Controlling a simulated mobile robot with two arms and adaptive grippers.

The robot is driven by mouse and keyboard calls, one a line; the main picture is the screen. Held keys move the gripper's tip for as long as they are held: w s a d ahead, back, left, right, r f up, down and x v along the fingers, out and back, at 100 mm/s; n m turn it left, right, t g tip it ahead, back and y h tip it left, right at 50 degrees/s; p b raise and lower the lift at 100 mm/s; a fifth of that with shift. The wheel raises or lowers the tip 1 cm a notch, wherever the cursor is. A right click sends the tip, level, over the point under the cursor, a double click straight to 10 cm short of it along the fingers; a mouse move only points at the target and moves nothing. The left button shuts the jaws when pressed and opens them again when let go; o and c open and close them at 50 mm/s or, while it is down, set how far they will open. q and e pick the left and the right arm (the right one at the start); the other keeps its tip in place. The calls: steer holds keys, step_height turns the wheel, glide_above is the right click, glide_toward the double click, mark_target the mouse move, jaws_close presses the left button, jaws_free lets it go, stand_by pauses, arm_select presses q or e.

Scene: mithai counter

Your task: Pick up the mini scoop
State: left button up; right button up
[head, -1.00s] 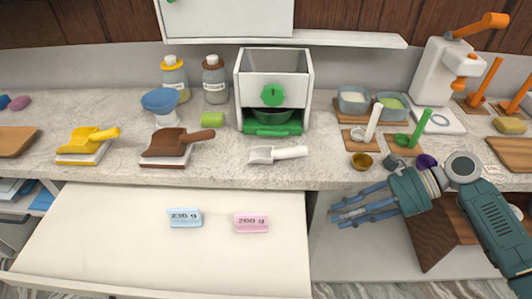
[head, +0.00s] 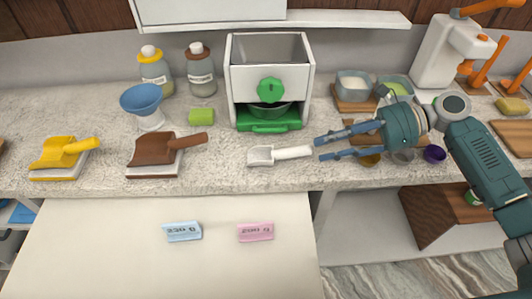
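The mini scoop (head: 279,154) is small and white, with a greyish bowl at the left and a pale handle pointing right. It lies on the speckled counter in front of the white machine with the green knob. My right gripper (head: 318,148) comes in from the right at the tip of the scoop's handle. Its two blue fingers are spread apart, with the handle's end at or near the gap between them. I cannot tell whether they touch it. My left gripper is not in view.
A yellow scoop (head: 64,151) and a brown scoop (head: 165,150) rest on stands at the left. The white machine (head: 269,82) stands behind the mini scoop. Small bowls (head: 434,154) sit near my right wrist.

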mark_target(304, 151)
steer(key=shift+a+f, duration=0.15)
steer(key=shift+a, duration=0.15)
steer(key=shift+w+a+f, duration=0.1)
steer(key=shift+a, duration=0.15)
steer(key=p+x, duration=0.1)
steer(key=x, duration=0.3)
steer(key=shift+a+f, duration=0.25)
steer(key=shift+a, duration=0.05)
steer(key=shift+c, duration=0.2)
jaws_close()
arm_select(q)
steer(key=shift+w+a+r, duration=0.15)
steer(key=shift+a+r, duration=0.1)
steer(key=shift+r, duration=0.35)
